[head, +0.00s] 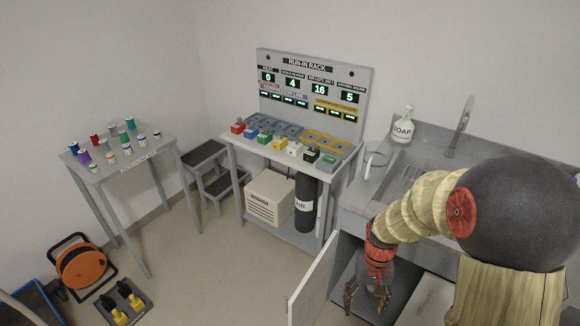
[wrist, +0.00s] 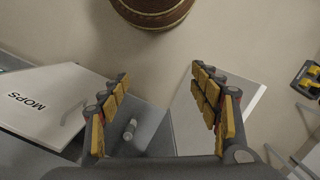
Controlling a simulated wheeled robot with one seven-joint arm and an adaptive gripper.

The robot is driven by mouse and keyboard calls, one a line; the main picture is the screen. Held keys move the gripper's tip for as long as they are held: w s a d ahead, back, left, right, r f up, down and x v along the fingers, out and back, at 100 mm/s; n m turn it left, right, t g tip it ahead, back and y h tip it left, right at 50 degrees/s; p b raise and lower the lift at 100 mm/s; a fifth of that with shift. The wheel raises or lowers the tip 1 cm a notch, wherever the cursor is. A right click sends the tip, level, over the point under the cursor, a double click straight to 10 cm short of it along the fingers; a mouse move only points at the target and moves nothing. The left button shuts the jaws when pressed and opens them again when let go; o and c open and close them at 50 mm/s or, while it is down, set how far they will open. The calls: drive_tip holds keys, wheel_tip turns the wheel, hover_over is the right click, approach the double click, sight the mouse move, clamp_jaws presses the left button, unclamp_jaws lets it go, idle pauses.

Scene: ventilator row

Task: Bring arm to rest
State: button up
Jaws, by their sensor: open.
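My arm reaches in from the right of the head view and bends down in front of the sink counter. My gripper (head: 367,297) hangs fingers down at the open cabinet under the sink. In the wrist view my gripper (wrist: 160,86) is open, its two padded fingers wide apart, with nothing held between them. The open cabinet door (head: 314,284) stands to the left of my gripper in the head view. A small pale cylinder (wrist: 130,129) shows beyond the left finger in the wrist view; I cannot tell what it is.
The sink counter (head: 358,194) holds a soap bottle (head: 402,127) and a clear container (head: 375,161). A bench (head: 238,151) with coloured blocks stands at the middle. A side table (head: 91,174) holds several small containers. An orange cable reel (head: 82,268) lies at left. Open floor lies between.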

drive_tip(key=s+a+r+t, duration=0.1)
drive_tip(key=s+r+t, duration=0.3)
drive_tip(key=r, duration=1)
drive_tip(key=s+a+r+n+t+p, duration=0.1)
drive_tip(key=s+r+t, duration=0.2)
drive_tip(key=s+r, duration=0.5)
wheel_tip(320, 180, up, 7)
drive_tip(key=shift+s+f+t, duration=0.1)
drive_tip(key=shift+s+t, duration=0.1)
drive_tip(key=shift+t, duration=0.2)
drive_tip(key=shift+c, duration=0.4)
